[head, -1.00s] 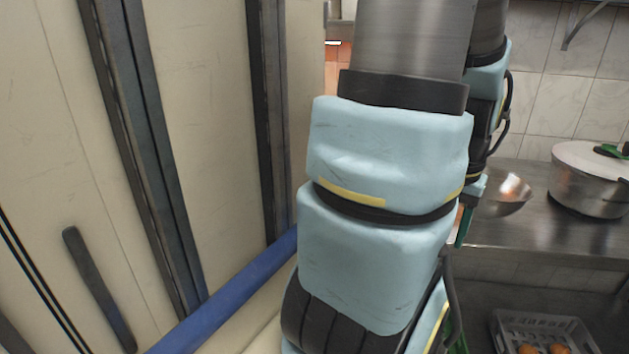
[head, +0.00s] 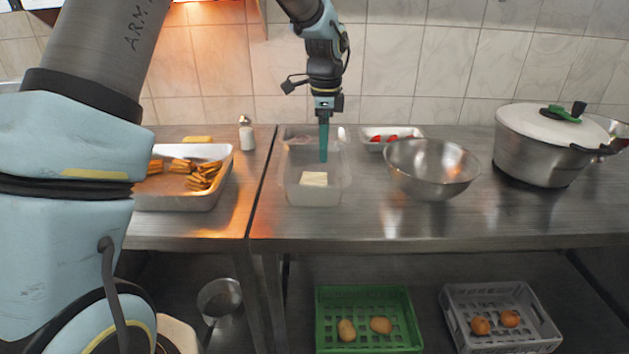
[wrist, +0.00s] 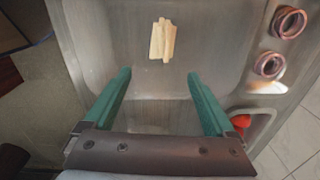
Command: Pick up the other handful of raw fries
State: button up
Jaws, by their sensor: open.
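A small pale handful of raw fries (head: 314,179) lies on the floor of a clear plastic container (head: 322,199) on the steel counter. In the wrist view the raw fries (wrist: 162,40) show beyond my fingertips, near the top middle. My gripper (head: 323,158) points down over the back part of the container. In the wrist view my gripper (wrist: 159,75) is open, its two green fingers wide apart with nothing between them. The fries are apart from the fingers.
A tray of cooked fries (head: 190,203) and a salt shaker (head: 246,134) stand to the left. A metal bowl (head: 432,170), a white tray with red items (head: 412,130) and a lidded pot (head: 540,150) stand to the right. Green (head: 366,294) and grey (head: 503,289) crates sit below.

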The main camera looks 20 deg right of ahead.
aim_at(323, 175)
jog(key=f, duration=0.2)
jog(key=f+p, duration=0.1)
jog(key=f, duration=0.1)
jog(key=shift+w+a, duration=0.15)
jog(key=shift+w, duration=0.05)
jog(key=shift+w+d+f+p, duration=0.15)
jog(key=shift+f+p, duration=1.1)
jog(key=shift+f, duration=1.25)
grip_shut()
jog(key=shift+d+r, duration=0.1)
jog(key=shift+r, duration=0.05)
notch_tip(323, 175, up, 12)
jog(key=b, duration=0.1)
